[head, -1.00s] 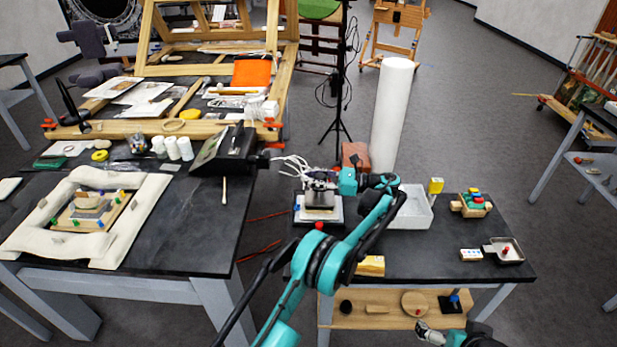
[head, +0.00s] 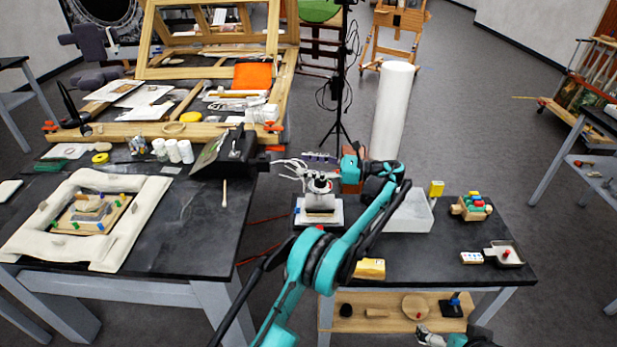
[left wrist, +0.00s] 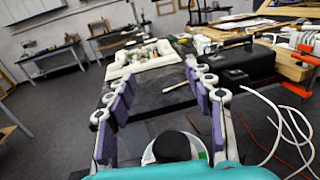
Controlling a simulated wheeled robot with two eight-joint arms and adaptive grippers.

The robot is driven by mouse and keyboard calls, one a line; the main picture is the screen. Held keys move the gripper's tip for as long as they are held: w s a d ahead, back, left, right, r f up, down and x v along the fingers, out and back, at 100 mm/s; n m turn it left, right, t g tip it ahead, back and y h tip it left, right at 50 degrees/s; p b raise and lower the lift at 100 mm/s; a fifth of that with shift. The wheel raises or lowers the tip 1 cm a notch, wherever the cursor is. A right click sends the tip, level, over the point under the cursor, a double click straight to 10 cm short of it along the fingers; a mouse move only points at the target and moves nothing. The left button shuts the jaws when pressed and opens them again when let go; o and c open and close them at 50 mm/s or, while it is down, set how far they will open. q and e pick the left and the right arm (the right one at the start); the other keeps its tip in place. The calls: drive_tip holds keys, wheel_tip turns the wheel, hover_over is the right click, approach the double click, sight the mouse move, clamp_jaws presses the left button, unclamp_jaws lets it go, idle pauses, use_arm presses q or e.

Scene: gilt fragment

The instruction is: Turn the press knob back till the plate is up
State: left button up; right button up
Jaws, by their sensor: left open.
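The press (head: 319,211) stands at the left end of the right-hand table, on a pale base. Its dark round knob (head: 320,184) is on top in the head view. My left gripper (head: 318,167) is open and empty, just above the knob and apart from it as far as I can see. In the left wrist view the purple-padded fingers (left wrist: 160,88) are spread wide, and the black knob (left wrist: 172,147) shows low between them. The plate's height is too small to tell. My right gripper (head: 428,335) shows partly at the bottom edge, and its jaws are unclear.
White cables (left wrist: 290,130) hang beside the gripper. The left table holds a padded frame (head: 30,235) and a black box (head: 238,150).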

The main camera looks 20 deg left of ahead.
use_arm(q)
wheel_tip(320, 180, up, 4)
drive_tip(key=shift+r, duration=0.1)
idle(0.4)
drive_tip(key=s+a+r+n+t+h, duration=0.1)
drive_tip(key=s+a+n+t+h, duration=0.15)
drive_tip(key=s+h, duration=0.35)
drive_tip(key=s+a+n+t+h, duration=0.2)
drive_tip(key=s+n+t+h, duration=0.1)
drive_tip(key=s, duration=0.6)
drive_tip(key=s+d+f+n+t+h, duration=0.2)
drive_tip(key=s+d+f+n+h, duration=0.2)
drive_tip(key=s, duration=0.6)
drive_tip(key=s+d+f+n+t+h, duration=0.2)
drive_tip(key=s+d+f+n+h, duration=0.2)
drive_tip(key=s+d+f+n, duration=0.3)
drive_tip(key=s+f, duration=0.1)
drive_tip(key=s, duration=0.3)
drive_tip(key=shift+f+h, duration=0.25)
drive_tip(key=shift+h, duration=0.15)
